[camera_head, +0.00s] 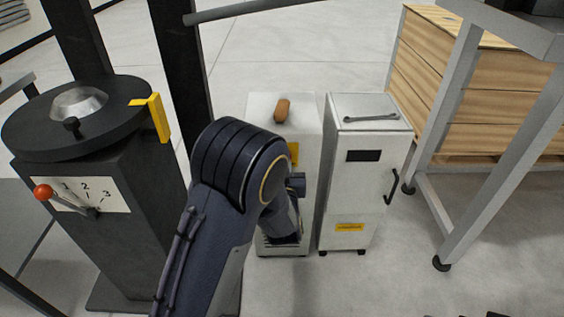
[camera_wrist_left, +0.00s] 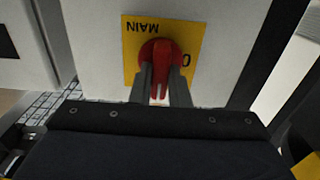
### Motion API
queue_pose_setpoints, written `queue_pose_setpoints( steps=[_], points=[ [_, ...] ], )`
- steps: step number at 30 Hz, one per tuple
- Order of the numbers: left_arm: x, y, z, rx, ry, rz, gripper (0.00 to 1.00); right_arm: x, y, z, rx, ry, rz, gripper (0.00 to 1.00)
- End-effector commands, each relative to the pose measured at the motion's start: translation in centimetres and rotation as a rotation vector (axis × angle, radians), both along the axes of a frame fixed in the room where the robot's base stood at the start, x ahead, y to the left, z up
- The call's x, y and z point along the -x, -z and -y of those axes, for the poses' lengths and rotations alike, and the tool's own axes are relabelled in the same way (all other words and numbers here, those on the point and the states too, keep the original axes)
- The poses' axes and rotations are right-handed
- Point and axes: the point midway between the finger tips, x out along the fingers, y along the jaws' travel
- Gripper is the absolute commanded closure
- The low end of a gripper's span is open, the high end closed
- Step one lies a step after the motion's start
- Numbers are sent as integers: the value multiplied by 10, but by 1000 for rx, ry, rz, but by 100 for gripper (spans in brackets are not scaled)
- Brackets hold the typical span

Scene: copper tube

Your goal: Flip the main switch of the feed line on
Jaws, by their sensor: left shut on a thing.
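The main switch is a red rotary knob (camera_wrist_left: 159,50) on a yellow plate (camera_wrist_left: 131,70). The plate reads MAIN upside down in the left wrist view, with a 0 at the right of the knob. My left gripper (camera_wrist_left: 161,82) is shut on the knob's handle, one finger on each side. The handle runs up and down in that picture. In the head view, the yellow plate (camera_head: 294,151) shows on the front of a white cabinet (camera_head: 262,103). My left arm (camera_head: 225,205) hides the knob and fingertips there. My right gripper is not in view.
A brown handle-like object (camera_head: 282,110) lies on the switch cabinet. A second white cabinet (camera_head: 360,190) stands close to its right, with a wrench (camera_head: 371,117) on top. A dark machine (camera_head: 130,200) with a red-balled lever (camera_head: 43,192) stands left. Wooden crates (camera_head: 490,85) and a metal frame (camera_head: 490,170) stand right.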

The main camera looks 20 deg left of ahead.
Motion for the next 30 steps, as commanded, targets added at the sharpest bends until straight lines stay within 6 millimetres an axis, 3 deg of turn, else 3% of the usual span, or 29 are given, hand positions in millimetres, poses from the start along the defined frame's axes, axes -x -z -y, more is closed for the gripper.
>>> queue_pose_setpoints(
  steps=[9, 10, 14, 23, 30],
  points=[
    [0, 0, 1, -22, 1, -7, 100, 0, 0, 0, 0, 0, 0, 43],
    [0, 0, 1, -22, 1, -7, 80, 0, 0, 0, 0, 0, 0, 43],
    [0, 0, 0, -21, 1, -6, 63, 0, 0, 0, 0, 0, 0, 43],
    [1, 0, 1, -19, 1, -6, 63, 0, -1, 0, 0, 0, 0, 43],
    [31, -1, 10, -19, 3, -9, 63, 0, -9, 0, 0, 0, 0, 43]
  ],
)
